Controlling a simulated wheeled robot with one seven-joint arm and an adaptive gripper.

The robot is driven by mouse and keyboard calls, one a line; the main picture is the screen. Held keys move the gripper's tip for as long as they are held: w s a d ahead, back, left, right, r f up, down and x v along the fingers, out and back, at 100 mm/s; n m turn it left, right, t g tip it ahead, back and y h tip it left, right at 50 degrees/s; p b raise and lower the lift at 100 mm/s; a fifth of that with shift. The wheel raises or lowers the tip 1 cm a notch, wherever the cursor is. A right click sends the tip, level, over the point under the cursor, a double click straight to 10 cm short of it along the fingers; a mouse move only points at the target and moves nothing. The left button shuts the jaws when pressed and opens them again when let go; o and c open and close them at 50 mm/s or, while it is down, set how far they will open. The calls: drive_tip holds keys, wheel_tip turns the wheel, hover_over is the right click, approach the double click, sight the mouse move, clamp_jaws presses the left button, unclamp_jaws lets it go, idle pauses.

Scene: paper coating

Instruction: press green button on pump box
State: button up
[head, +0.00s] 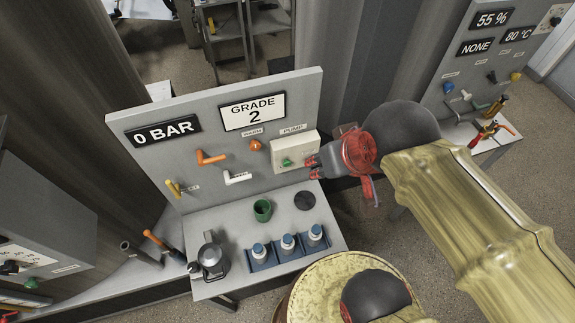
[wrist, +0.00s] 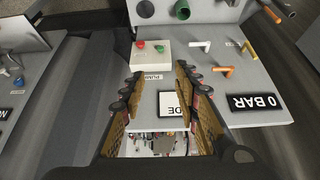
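The pump box (head: 282,150) is a cream box on the upright grey panel, under the PUMP label. Its green button (head: 287,163) shows on its face, just left of my gripper (head: 314,168) in the head view. In the wrist view the pump box (wrist: 151,61) appears upside down, with the green button (wrist: 160,49) and a red button (wrist: 140,44) beside it. My gripper (wrist: 160,76) is open and empty, its two fingers spread in front of the box. I cannot tell whether the fingers touch the box.
The panel has a 0 BAR display (head: 163,131), a GRADE 2 display (head: 252,111), an orange handle (head: 211,158) and a white handle (head: 237,178).

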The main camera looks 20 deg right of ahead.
clamp_jaws()
idle(1.4)
